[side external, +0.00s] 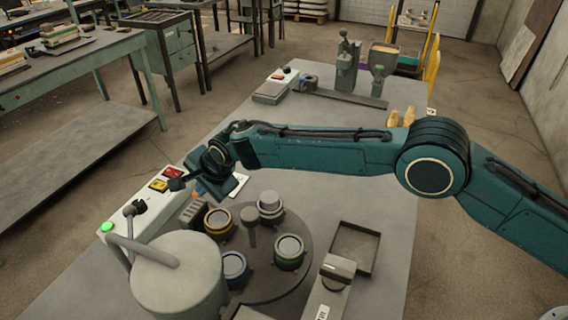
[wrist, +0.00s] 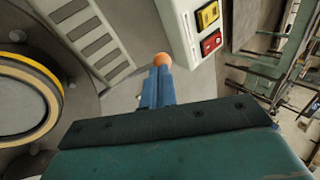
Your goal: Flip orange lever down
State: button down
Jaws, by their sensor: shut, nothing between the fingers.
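The orange lever shows in the wrist view as a round orange knob (wrist: 162,59), right at the tips of my gripper. Its shaft and base are hidden, so I cannot tell its tilt. My gripper (wrist: 158,76) has its blue fingers together with nothing between them. The fingertips look very near the knob or touching it; I cannot tell which. In the side external view my gripper (side external: 200,191) points down between the white control box and the round turntable. The lever cannot be made out clearly there.
The white control box (side external: 145,213) has a green button, a black knob and yellow and red switches. The turntable (side external: 262,282) carries several ringed cups. A grey cylindrical vessel (side external: 178,280) stands in front, and an open tray (side external: 355,248) lies to the right.

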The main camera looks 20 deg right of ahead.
jog(key=shift+r, duration=0.65)
jog(key=w+a+r+v, duration=0.1)
jog(key=v, duration=0.8)
jog(key=shift+r, duration=0.45)
dwell(0.3)
